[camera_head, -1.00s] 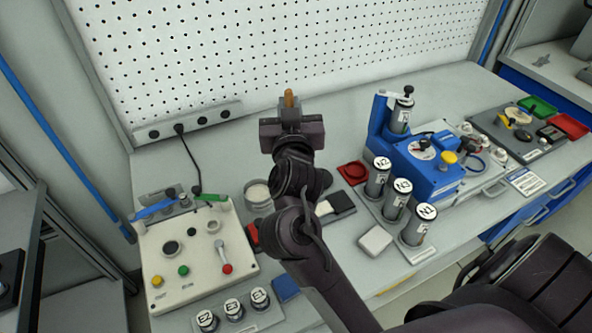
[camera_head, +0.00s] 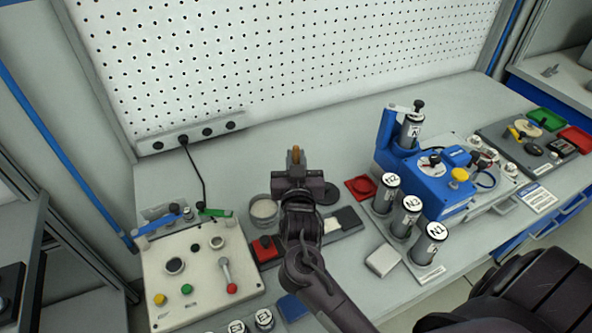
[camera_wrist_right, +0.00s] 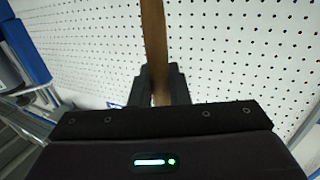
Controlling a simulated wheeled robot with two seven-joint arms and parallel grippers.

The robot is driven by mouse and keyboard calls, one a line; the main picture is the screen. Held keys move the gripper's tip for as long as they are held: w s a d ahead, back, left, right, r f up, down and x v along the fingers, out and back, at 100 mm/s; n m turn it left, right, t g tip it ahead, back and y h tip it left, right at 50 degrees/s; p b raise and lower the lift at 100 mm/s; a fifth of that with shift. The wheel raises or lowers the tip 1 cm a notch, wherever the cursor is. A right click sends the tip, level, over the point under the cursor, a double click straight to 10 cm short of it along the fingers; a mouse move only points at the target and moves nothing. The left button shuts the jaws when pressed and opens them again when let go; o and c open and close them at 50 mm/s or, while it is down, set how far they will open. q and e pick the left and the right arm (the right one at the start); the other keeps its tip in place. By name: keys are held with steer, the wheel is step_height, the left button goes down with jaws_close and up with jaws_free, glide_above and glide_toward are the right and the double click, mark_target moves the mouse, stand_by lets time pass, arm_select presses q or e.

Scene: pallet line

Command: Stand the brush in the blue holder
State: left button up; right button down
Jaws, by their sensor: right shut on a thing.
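My right gripper (camera_head: 296,168) is shut on the brush and holds it over the middle of the bench. The brush's brown wooden handle (camera_head: 296,154) sticks up above the jaws in the head view. In the right wrist view the handle (camera_wrist_right: 154,45) runs upright between the dark fingers (camera_wrist_right: 160,88). The brush's lower end is hidden by my gripper and arm. A flat blue piece (camera_head: 293,307) shows at the front beside my arm, partly cut off from view; I cannot tell whether it is the blue holder. My left gripper is not in view.
A round metal dish (camera_head: 264,211) and a red block (camera_head: 266,249) stand left of my arm. A control box (camera_head: 205,265) is further left. Labelled cylinders (camera_head: 410,213) and a blue machine (camera_head: 437,180) stand right. The bench behind my gripper is clear up to the pegboard.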

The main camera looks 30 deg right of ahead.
step_height(320, 180, down, 4)
steer(key=shift+f, duration=0.1)
stand_by(0.4)
steer(key=c, duration=1.4)
jaws_free()
steer(key=shift+f, duration=0.1)
steer(key=shift+r, duration=0.25)
steer(key=shift+b+v, duration=1.05)
steer(key=shift+v, duration=4.95)
